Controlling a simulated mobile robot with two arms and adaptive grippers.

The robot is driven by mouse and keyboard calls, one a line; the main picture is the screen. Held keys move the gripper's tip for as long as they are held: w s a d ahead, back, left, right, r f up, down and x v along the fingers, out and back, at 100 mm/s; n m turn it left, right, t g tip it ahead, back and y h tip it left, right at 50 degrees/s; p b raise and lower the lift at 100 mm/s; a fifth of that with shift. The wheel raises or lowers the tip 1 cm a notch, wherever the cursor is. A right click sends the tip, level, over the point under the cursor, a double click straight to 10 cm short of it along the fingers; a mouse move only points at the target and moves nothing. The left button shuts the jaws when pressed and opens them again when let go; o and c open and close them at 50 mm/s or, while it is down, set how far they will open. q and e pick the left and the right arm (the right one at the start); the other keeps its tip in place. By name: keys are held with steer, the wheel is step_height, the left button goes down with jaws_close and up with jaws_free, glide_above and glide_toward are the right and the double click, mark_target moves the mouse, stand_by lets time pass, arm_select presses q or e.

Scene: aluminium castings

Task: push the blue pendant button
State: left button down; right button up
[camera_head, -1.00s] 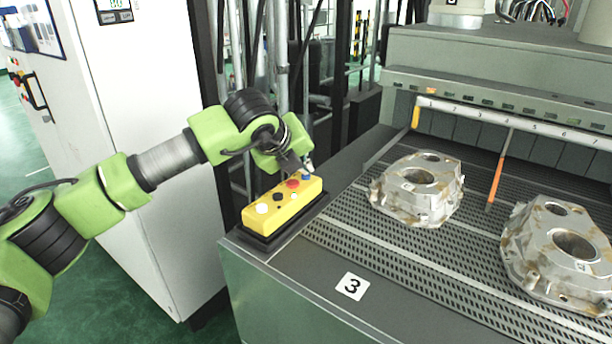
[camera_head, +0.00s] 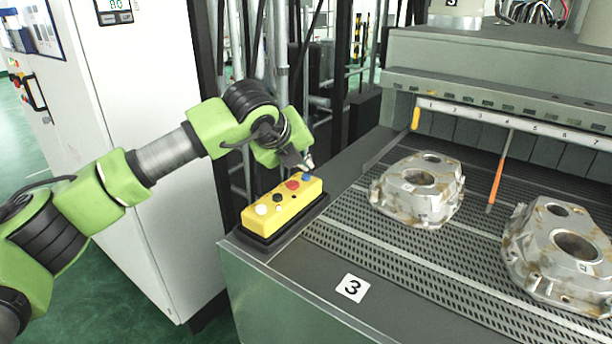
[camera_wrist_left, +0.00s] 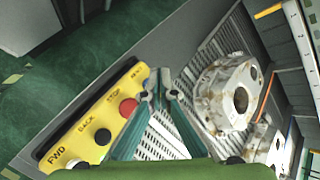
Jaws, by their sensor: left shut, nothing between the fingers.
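The yellow pendant (camera_head: 284,212) lies on a dark base at the near left corner of the grey machine. Its blue button (camera_head: 307,177) is at the far end, beyond the red button (camera_head: 293,185). My left gripper (camera_head: 308,164) is shut and empty, its fingertips just above the blue button; I cannot tell whether they touch it. My right gripper is out of view.
Two metal castings (camera_head: 418,190) (camera_head: 562,250) sit on the perforated bed right of the pendant. A white cabinet (camera_head: 150,150) and dark posts are behind my left arm. The bed between pendant and castings is clear.

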mark_target(304, 177)
arm_select(q)
steer(key=shift+r, duration=0.25)
steer(key=shift+r+p, duration=0.65)
steer(key=shift+r, duration=1.75)
steer(key=shift+f, duration=0.1)
